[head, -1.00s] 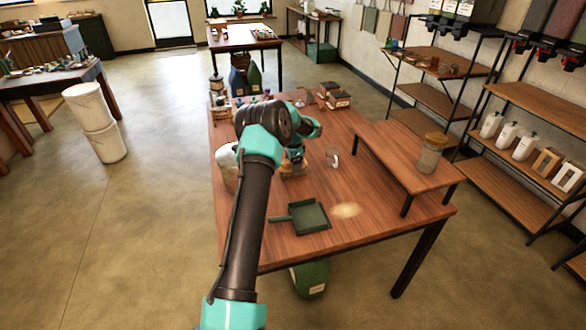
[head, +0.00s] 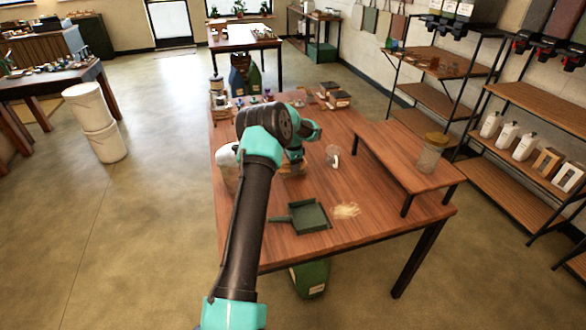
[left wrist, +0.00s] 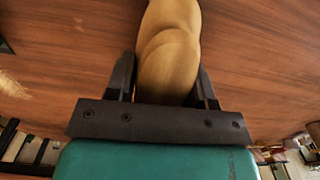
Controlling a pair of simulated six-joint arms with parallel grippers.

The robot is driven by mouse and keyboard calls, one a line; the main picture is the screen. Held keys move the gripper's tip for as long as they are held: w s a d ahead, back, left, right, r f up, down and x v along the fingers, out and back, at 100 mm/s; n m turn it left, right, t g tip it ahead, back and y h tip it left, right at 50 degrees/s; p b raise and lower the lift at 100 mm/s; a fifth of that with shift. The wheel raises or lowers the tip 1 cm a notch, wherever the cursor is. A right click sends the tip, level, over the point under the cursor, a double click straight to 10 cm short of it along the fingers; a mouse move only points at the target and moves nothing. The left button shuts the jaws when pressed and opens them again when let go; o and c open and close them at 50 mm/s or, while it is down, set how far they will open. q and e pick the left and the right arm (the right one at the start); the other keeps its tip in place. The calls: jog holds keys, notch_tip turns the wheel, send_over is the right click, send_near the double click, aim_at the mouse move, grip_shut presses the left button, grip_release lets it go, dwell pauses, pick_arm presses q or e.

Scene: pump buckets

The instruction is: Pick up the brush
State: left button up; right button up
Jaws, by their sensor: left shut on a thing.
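My left gripper (head: 293,160) is over the wooden table, behind the dustpan in the head view. In the left wrist view, its two dark fingers (left wrist: 165,85) are shut on the smooth tan wooden handle of the brush (left wrist: 168,45). The brush's bristles are not visible there. In the head view, my arm and gripper mostly hide the brush, so I cannot tell whether it touches the table. My right gripper is in neither view.
A dark green dustpan (head: 308,216) and a small pale spill (head: 346,211) lie at the table's front. A clear mug (head: 332,157) stands right of my gripper. A raised wooden shelf holding a jar (head: 431,154) is at right.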

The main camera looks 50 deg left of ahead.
pick_arm(q)
jog(key=c, duration=0.3)
jog(key=shift+r, duration=0.15)
jog(key=shift+r, duration=1.5)
jog(key=shift+s+d+r, duration=0.15)
jog(key=shift+r, duration=0.05)
jog(key=s+d, duration=0.3)
jog(key=d, duration=0.1)
jog(key=s+d+r, duration=0.1)
jog(key=s+d, duration=0.6)
jog(key=shift+s+d+r, duration=0.15)
jog(key=shift+d, duration=0.25)
